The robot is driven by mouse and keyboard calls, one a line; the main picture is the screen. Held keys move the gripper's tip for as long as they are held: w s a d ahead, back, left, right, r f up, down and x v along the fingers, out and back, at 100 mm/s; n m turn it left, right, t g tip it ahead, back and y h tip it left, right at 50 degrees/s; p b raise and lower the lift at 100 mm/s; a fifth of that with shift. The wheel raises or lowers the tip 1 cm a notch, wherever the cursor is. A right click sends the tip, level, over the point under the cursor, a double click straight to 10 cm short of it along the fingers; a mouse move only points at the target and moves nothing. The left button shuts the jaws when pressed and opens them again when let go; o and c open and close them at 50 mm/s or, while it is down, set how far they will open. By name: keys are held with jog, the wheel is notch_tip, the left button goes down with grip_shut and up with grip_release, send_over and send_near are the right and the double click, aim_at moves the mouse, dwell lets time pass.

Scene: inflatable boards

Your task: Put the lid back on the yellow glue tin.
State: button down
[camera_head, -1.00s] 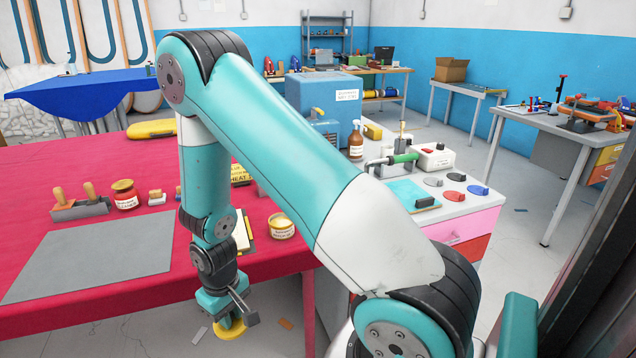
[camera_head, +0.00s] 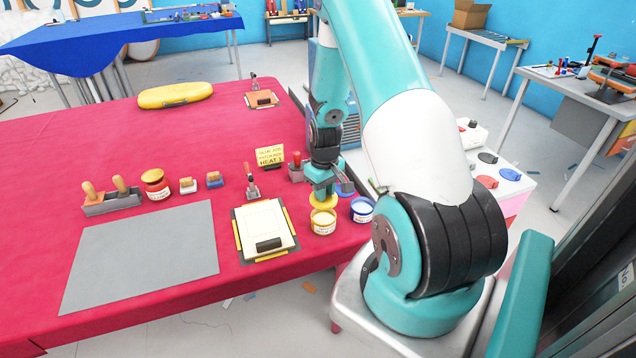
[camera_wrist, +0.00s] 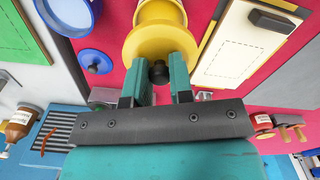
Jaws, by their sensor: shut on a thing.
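My gripper (camera_head: 323,190) is shut on the dark knob (camera_wrist: 158,73) of the yellow lid (camera_head: 323,201). In the wrist view the lid (camera_wrist: 160,42) is a wide yellow disc between and beyond the fingers. The yellow-labelled glue tin (camera_head: 323,225) stands upright on the red table near its front right edge, with its pale open top partly visible. The lid appears just above the tin's back rim; the exact gap cannot be told. In the wrist view a yellow body (camera_wrist: 160,11) shows beyond the lid, which hides most of it.
A blue-rimmed tin (camera_head: 361,211) stands close to the right, with a blue lid (camera_head: 345,189) behind it. A cream framed board (camera_head: 266,229) lies to the left.

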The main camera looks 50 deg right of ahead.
jog(key=shift+f+b, duration=2.15)
jog(key=shift+f, duration=0.95)
jog(key=shift+f, duration=0.15)
jog(key=shift+c, duration=2.2)
grip_release()
jog(key=shift+r+p, duration=2.5)
jog(key=shift+r, duration=1.05)
jog(key=shift+c, duration=0.4)
